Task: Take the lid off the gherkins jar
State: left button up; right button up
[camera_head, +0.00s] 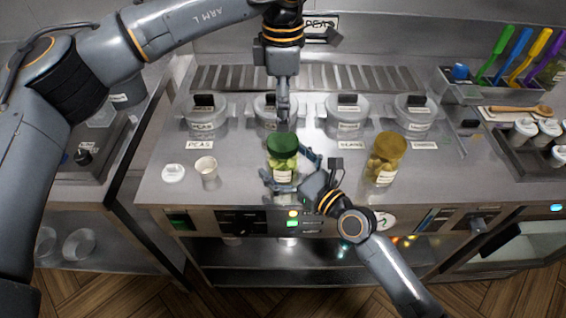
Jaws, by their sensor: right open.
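The gherkins jar (284,172) stands on the steel counter, with green pieces inside and a pale label low on its front. Its green lid (283,144) sits on top. My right gripper (287,168) is open low at the jar, one finger across its front and the other by its right side; I cannot tell whether they touch the glass. My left gripper (283,112) points down just above and behind the lid, seen edge-on, so its opening is unclear.
A similar jar with a mustard-coloured lid (390,144) stands to the right. A white cup (206,172) and a small white lid-like disc (174,173) are at left. Several lidded pots, including one marked peas (203,122), line the back. The front right counter is clear.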

aim_at(283, 140)
grip_shut()
pick_arm(q)
jog(key=m, duration=1)
jog(key=shift+m, duration=0.4)
jog(key=m, duration=0.5)
jog(key=shift+m, duration=0.4)
jog(key=m, duration=0.5)
jog(key=shift+m, duration=0.3)
jog(key=shift+f, duration=4)
jog(key=shift+c, duration=0.2)
